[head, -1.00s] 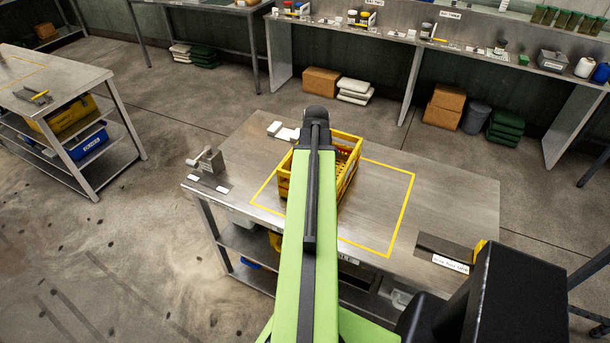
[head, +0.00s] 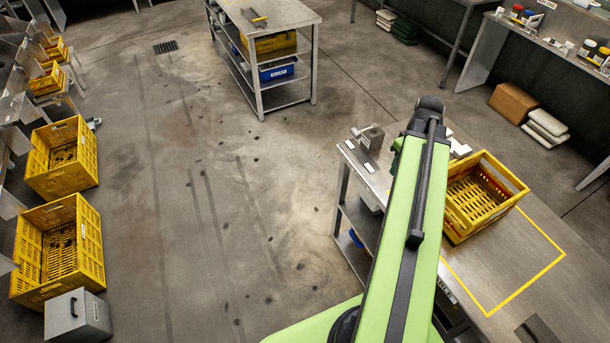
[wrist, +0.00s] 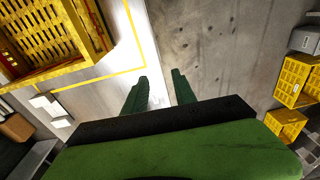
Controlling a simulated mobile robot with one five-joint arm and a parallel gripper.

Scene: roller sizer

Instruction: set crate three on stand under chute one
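Several similar yellow crates are in view; no number is readable, so I cannot tell which is crate three. One yellow crate (head: 456,218) sits on the steel table beside my arm, and its corner shows at upper left in the wrist view (wrist: 50,72). Two larger-looking crates, a rear one (head: 62,180) and a front one (head: 88,245), stand at the left, and smaller ones (head: 48,82) are farther back. Grey metal parts at the left edge are cut off; I cannot tell which is chute one or its stand. My gripper (wrist: 160,80) is open and empty, apart from the table crate.
The steel table (head: 520,245) has a yellow outline and a small grey device (head: 372,138). A grey box (head: 78,316) stands by the front left crate. Another steel table (head: 285,14) with bins on its shelves stands at the back. The concrete floor between is clear.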

